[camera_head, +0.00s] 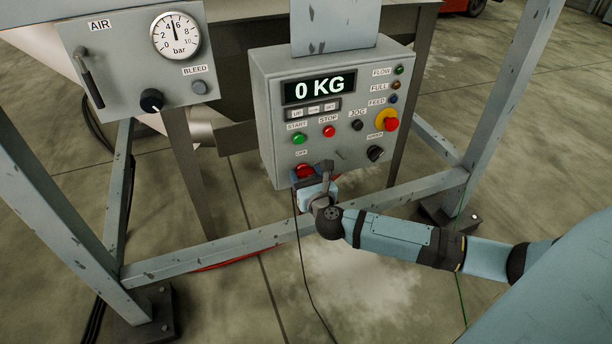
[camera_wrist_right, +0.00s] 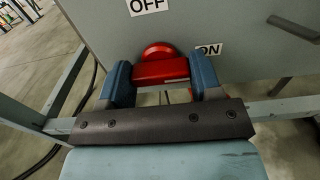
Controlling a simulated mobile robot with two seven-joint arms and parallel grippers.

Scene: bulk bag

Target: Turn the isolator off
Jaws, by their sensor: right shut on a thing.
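The isolator (camera_head: 303,171) is a red rotary handle low on the left of the grey control box's front. In the right wrist view its red handle (camera_wrist_right: 160,66) sits between the blue fingers of my right gripper (camera_wrist_right: 162,82). The gripper is shut on it, one finger at each side. An OFF label (camera_wrist_right: 148,6) is above the handle and an ON label (camera_wrist_right: 208,49) is to its right. In the head view my right gripper (camera_head: 315,186) covers part of the isolator; the OFF label (camera_head: 301,153) shows above it. My left gripper is not in view.
The control box (camera_head: 264,118) shows 0 KG and carries buttons, lamps and a red emergency stop (camera_head: 391,124). An air panel (camera_head: 128,53) with a gauge stands to the left. A grey frame rail (camera_head: 400,190) crosses behind my right arm.

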